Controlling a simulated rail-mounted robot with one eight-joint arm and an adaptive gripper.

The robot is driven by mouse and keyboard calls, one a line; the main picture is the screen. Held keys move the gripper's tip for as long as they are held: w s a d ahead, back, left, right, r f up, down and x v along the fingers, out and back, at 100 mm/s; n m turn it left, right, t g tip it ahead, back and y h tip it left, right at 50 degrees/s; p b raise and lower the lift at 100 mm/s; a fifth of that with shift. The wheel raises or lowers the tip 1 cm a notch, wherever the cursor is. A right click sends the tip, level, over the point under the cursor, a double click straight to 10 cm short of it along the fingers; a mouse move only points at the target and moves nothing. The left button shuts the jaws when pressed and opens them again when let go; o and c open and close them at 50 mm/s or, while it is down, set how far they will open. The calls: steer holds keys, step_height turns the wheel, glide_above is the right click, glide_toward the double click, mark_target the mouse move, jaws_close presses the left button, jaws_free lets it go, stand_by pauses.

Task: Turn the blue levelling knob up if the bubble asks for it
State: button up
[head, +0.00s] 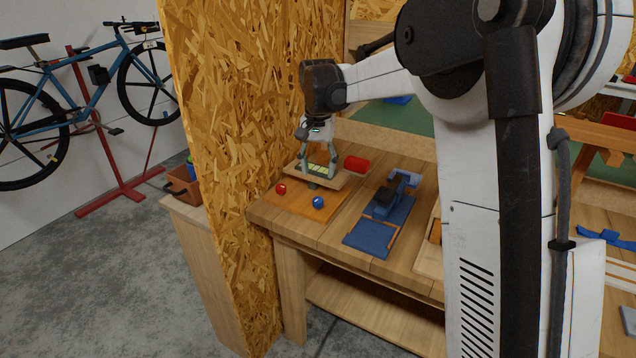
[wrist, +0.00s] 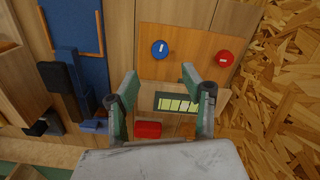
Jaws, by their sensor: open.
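The blue levelling knob (head: 318,201) sits on an orange-brown board (head: 298,202) at the bench front, right of a red knob (head: 281,188). In the wrist view the blue knob (wrist: 160,49) shows a white mark and stands left of the red knob (wrist: 225,58). A yellow-green level vial with dark lines (wrist: 178,104) lies on a wooden plate behind the knobs. I cannot make out the bubble. My gripper (head: 318,167) points down above the vial plate, open and empty. In the wrist view its fingers (wrist: 160,82) hang between the vial and the blue knob, touching neither.
A red block (head: 357,163) sits by the plate's right end. A blue fixture (head: 390,195) and blue tray (head: 372,240) stand to the right. A chipboard wall (head: 235,150) rises close on the left. Some bare planks lie between board and tray.

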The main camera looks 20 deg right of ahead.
steer(key=shift+r, duration=0.95)
steer(key=s+r+n+t, duration=0.1)
steer(key=s+r+t, duration=0.15)
steer(key=s, duration=0.65)
steer(key=s+r+n+t, duration=0.15)
steer(key=s+r, duration=0.25)
steer(key=s, duration=0.4)
steer(key=s+f+n+t, duration=0.1)
steer(key=s+f, duration=0.2)
steer(key=s, duration=0.6)
steer(key=s+f+n+t, duration=0.2)
steer(key=s+f, duration=0.1)
steer(key=s, duration=0.6)
steer(key=shift+s, duration=0.15)
steer(key=shift+f, duration=0.1)
